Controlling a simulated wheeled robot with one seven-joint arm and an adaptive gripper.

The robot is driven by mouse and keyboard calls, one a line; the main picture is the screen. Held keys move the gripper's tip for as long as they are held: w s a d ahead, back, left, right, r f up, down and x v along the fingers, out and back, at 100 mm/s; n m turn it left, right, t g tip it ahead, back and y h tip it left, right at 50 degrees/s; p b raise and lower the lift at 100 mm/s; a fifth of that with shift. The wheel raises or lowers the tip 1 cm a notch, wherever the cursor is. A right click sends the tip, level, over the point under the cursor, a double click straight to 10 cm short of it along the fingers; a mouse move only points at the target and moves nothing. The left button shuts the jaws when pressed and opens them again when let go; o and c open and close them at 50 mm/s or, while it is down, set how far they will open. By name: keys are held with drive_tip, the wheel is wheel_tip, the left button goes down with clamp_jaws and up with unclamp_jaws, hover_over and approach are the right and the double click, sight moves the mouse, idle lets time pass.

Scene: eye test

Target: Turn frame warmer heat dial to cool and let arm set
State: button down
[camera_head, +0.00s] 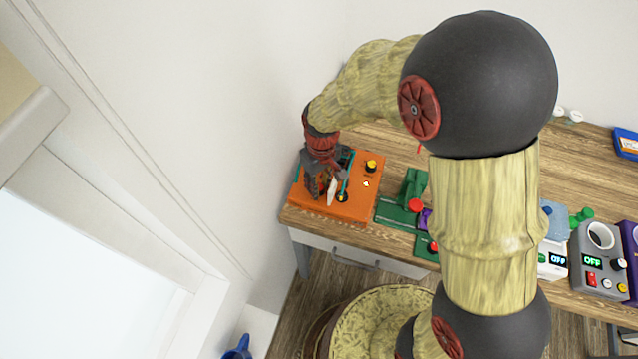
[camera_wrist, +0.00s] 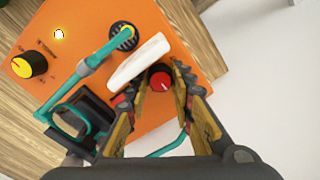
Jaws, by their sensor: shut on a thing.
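The orange frame warmer (camera_head: 352,211) sits at the left end of the table; its orange top also shows in the wrist view (camera_wrist: 85,18). My gripper (camera_head: 322,190) is down over its left part. In the wrist view my gripper (camera_wrist: 160,88) is shut on a red-topped dial (camera_wrist: 161,81) with a white mark. A black dial with a yellow top (camera_wrist: 29,65) stands apart at the far left; it also shows in the head view (camera_head: 371,166). A teal frame part (camera_wrist: 75,80) ends at a round dark opening. A white elongated piece (camera_wrist: 140,61) lies beside the red dial. Dial labels are unreadable.
A small lit indicator (camera_wrist: 59,34) is on the warmer. Right of it stands a green device (camera_head: 413,187) with red knobs. A wall is close on the left.

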drive_tip(key=c, duration=1.6)
unclamp_jaws()
drive_tip(key=shift+o, duration=0.3)
wheel_tip(320, 180, up, 12)
drive_tip(key=shift+d, duration=0.15)
drive_tip(key=shift+w, duration=0.15)
drive_tip(key=s+d+r+m+t+b, duration=0.1)
drive_tip(key=s+d+r+m+t, duration=0.2)
drive_tip(key=s+d+r, duration=0.3)
drive_tip(key=s+d+r+m+t+b, duration=0.2)
drive_tip(key=s+d+r+m, duration=0.2)
drive_tip(key=s+d, duration=0.6)
wheel_tip(320, 180, up, 2)
drive_tip(key=shift+d+r+t, duration=0.15)
drive_tip(key=shift+d+t, duration=0.25)
drive_tip(key=shift+d, duration=0.4)
